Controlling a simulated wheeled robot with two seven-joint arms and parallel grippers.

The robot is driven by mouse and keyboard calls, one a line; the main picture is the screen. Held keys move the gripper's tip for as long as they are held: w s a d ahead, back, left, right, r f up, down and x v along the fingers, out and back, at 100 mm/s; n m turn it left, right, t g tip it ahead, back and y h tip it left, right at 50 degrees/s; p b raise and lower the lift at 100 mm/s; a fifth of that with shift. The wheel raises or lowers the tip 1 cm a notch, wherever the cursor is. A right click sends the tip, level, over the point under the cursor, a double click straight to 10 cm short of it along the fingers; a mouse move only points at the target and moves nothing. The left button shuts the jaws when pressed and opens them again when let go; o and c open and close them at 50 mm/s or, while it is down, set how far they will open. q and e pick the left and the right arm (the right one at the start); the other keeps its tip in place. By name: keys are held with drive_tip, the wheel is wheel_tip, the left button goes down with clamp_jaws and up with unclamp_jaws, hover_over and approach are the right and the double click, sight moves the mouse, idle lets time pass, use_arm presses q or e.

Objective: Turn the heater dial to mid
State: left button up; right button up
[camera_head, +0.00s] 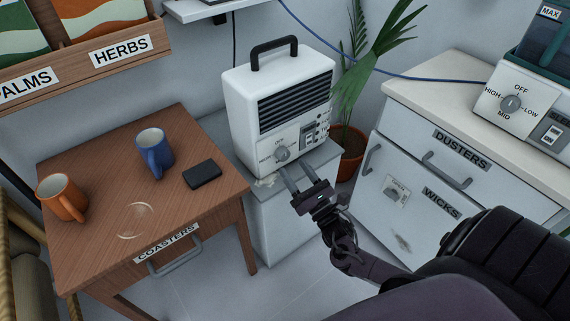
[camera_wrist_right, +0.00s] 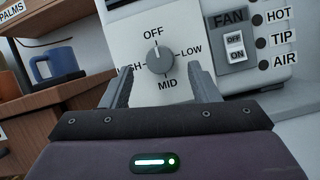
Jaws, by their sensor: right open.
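The white heater (camera_head: 262,88) with a black handle and dark grille stands on a grey cabinet. Its grey round dial (camera_head: 282,154) is low on the front panel. In the right wrist view the dial (camera_wrist_right: 160,60) is ringed by OFF at top, LOW at right, MID at bottom and a partly hidden HIGH at left. A small pale mark on the dial appears to point up toward OFF. My right gripper (camera_head: 294,164) is open and empty in front of the dial. In the wrist view its fingers (camera_wrist_right: 162,80) stand either side below the dial, seemingly not touching it. My left gripper is not in view.
A FAN switch (camera_wrist_right: 234,46) sits right of the dial. A wooden table (camera_head: 100,240) at left holds a blue mug (camera_head: 158,160), an orange mug (camera_head: 62,203) and a black box (camera_head: 202,174). A potted palm (camera_head: 352,145) stands behind right. A second similar dial (camera_head: 511,103) is far right.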

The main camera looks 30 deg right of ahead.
sight(286, 157)
drive_tip(key=shift+x, duration=2)
drive_tip(key=c, duration=1)
